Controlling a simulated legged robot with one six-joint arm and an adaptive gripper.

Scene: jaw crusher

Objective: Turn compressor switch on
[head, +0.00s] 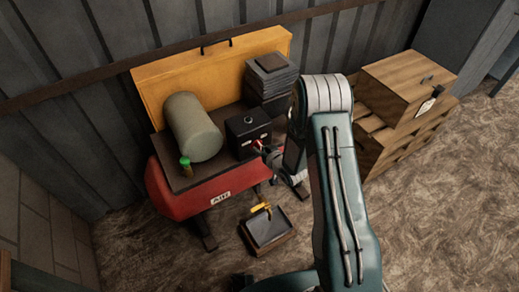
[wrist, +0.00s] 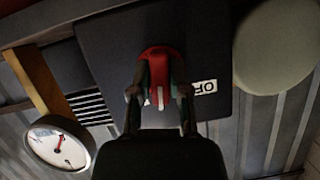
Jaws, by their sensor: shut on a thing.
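The compressor has a red tank (head: 190,192) with an AIR label, and a black switch box (head: 247,127) on its top plate. In the wrist view, a red switch knob (wrist: 162,58) stands out from the dark face of the box (wrist: 105,50). A white label reading OFF (wrist: 205,87), partly cut off and turned over, sits just right of the knob. My gripper (wrist: 160,92) has a finger on each side of the knob and is shut on it. A white mark shows on the knob between the fingers. In the head view my gripper (head: 262,150) reaches the box front.
A round gauge with a red needle (wrist: 58,145) is left of the box in the wrist view. A grey-green cylinder (head: 192,128) and a green-capped bottle (head: 186,168) are beside the box. Wooden crates (head: 405,88) stand right; a tray (head: 268,228) lies on the ground.

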